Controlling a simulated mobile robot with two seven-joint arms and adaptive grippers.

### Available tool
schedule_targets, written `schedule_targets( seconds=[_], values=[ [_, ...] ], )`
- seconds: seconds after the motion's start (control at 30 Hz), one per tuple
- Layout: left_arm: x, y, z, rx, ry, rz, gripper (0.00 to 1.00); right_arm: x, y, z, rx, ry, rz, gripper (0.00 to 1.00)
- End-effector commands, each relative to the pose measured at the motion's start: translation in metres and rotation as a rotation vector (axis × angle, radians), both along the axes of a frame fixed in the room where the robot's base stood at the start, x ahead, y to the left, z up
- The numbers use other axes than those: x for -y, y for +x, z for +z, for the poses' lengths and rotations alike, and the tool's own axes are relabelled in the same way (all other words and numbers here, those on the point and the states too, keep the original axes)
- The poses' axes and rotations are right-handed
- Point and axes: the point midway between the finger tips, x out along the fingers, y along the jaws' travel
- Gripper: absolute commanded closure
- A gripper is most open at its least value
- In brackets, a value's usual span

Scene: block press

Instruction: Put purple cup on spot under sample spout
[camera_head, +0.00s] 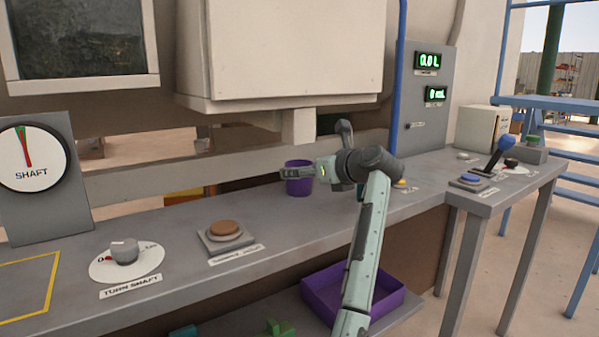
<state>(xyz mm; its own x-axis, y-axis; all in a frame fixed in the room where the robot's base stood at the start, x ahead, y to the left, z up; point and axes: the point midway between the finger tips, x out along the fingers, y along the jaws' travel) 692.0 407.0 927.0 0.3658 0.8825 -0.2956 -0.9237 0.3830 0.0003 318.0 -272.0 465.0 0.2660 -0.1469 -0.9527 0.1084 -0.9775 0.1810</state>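The purple cup (301,187) is upright at the back of the grey bench, below the pale square spout (298,126) under the big white box. My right gripper (297,173) reaches in from the right at the height of the cup's upper part. One finger crosses in front of the cup; the other finger is not clearly seen. I cannot tell whether the fingers press on the cup or whether its base touches the bench. The spot under the spout is not visible. My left gripper is not in view.
A brown button (224,229) and a shaft knob (124,251) sit on the bench (180,215) to the left. A purple tray (322,290) lies lower, in front of the bench. A blue-handled lever (506,143) stands on the right table. A blue pipe (398,75) runs down beside the displays.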

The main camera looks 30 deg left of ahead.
Motion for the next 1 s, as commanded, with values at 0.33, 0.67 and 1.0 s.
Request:
schedule_targets(
  seconds=[0.33, 0.67, 1.0],
  values=[
    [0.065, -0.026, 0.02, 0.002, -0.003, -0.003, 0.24, -0.002, 0.003, 0.031, 0.035, -0.006, -0.001, 1.0],
    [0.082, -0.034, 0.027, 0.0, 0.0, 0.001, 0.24, 0.001, 0.0, 0.039, 0.035, -0.017, 0.001, 1.0],
    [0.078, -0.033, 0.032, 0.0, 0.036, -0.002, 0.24, 0.001, 0.0, 0.038, 0.036, -0.015, 0.0, 1.0]
  ],
)
